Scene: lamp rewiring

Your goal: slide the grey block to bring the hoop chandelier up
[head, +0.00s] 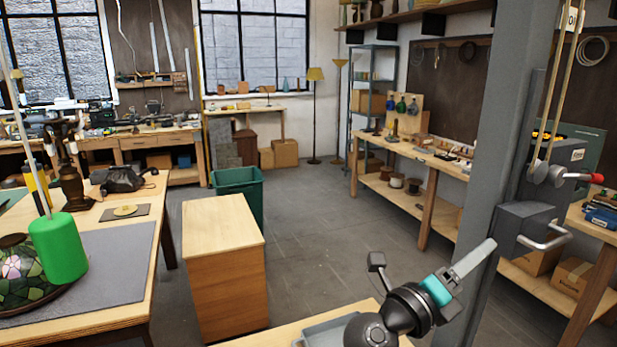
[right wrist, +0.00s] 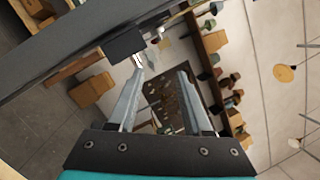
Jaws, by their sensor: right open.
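A grey block (head: 522,226) with a metal bar handle (head: 545,240) sits on the side of a grey upright post (head: 497,130). In the right wrist view the block (right wrist: 124,43) and handle are just beyond the fingers, near the left fingertip. My right gripper (head: 486,250) is in front of the post, left of the block. Its two fingers (right wrist: 163,74) are spread with nothing held between them; I cannot tell whether a fingertip touches the handle. The hoop chandelier cannot be made out in either view. My left gripper is not in view.
Above the block, two cords (head: 562,85) run to pulleys beside a red-tipped lever (head: 595,178). A workbench (head: 440,165) stands behind the post. A wooden cabinet (head: 225,270) and a table with a green cylinder (head: 58,248) are left. The floor between is clear.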

